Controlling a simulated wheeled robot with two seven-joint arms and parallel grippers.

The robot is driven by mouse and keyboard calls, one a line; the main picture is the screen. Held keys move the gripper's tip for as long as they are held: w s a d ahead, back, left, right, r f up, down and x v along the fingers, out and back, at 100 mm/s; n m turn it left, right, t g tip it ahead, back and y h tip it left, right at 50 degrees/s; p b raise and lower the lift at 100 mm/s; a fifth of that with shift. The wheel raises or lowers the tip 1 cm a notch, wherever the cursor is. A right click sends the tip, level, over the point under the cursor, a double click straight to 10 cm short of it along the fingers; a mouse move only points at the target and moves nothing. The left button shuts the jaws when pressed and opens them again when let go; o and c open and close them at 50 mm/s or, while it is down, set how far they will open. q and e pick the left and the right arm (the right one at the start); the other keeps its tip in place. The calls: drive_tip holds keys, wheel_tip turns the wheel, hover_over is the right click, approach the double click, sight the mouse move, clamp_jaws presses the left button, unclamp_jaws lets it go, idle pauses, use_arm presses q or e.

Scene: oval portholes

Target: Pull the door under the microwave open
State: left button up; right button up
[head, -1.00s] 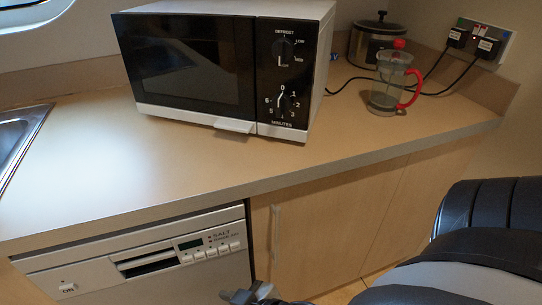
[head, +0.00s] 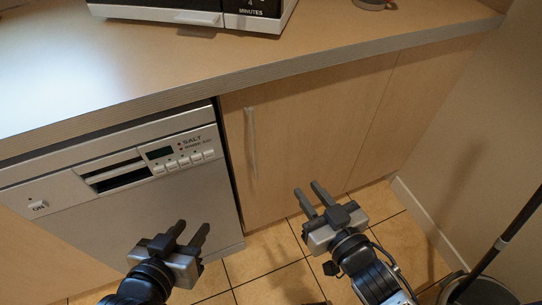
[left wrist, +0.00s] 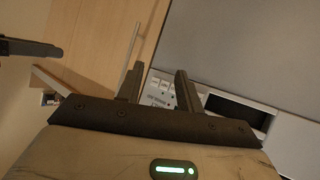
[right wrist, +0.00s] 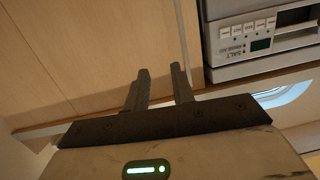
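The light wooden cupboard door (head: 305,125) is closed under the counter, right of the dishwasher. Its vertical bar handle (head: 251,143) is near the door's left edge. The microwave (head: 185,14) stands on the counter above, mostly cut off at the top. My left gripper (head: 190,234) is open and empty in front of the dishwasher, left of and below the handle. My right gripper (head: 309,194) is open and empty in front of the door's lower part, right of the handle. The handle also shows in the left wrist view (left wrist: 133,55), beyond the open fingers.
The silver dishwasher (head: 165,205) adjoins the door on the left. The counter edge (head: 300,70) overhangs both. A dark bin (head: 478,290) with a pole stands at the lower right by the wall. Tiled floor (head: 270,265) is clear before the cupboard.

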sight(255, 148)
drive_tip(key=w+a+y, duration=0.1)
drive_tip(key=w+a, duration=0.2)
drive_tip(key=w, duration=0.1)
drive_tip(key=w+a+n+y+b, duration=0.1)
drive_tip(key=w+a, duration=0.3)
drive_tip(key=w, duration=0.1)
drive_tip(key=w+a+n+y+b, duration=0.1)
drive_tip(key=w+a, duration=0.2)
drive_tip(key=w, duration=0.2)
drive_tip(key=shift+a+f, duration=0.35)
clamp_jaws()
